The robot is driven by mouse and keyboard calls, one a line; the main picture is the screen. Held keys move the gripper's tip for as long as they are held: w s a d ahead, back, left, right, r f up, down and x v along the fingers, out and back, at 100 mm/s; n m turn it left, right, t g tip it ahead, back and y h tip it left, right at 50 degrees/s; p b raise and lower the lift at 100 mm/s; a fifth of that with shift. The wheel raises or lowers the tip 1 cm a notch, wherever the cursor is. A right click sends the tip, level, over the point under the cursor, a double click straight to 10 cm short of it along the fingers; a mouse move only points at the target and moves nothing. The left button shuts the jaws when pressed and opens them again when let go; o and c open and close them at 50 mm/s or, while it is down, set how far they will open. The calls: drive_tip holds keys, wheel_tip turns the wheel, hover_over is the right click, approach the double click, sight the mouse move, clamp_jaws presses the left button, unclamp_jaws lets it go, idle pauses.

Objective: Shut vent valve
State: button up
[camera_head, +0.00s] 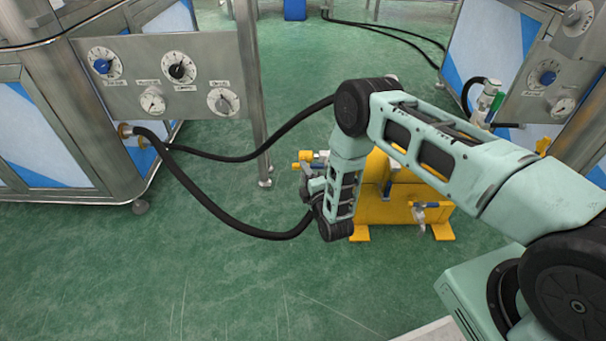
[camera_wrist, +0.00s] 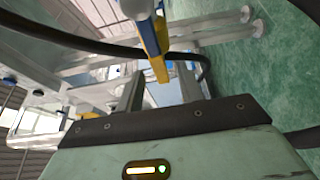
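The yellow stand (camera_head: 385,205) on the floor carries valve fittings. I cannot tell which is the vent valve. In the wrist view a yellow and blue lever (camera_wrist: 155,40) reaches down, its yellow end in line with the gap between my fingers. My gripper (camera_wrist: 160,72) is open, and I see no finger touching the lever.
A black hose (camera_head: 195,190) runs from the left cabinet (camera_head: 60,120) to the stand and passes close to my wrist. A gauge panel (camera_head: 165,75) on a metal post (camera_head: 253,110) stands left. Another panel (camera_head: 550,80) is at right. Green floor (camera_head: 160,270) is clear at front left.

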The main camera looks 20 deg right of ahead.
drive_tip(key=shift+w, duration=1)
clamp_jaws()
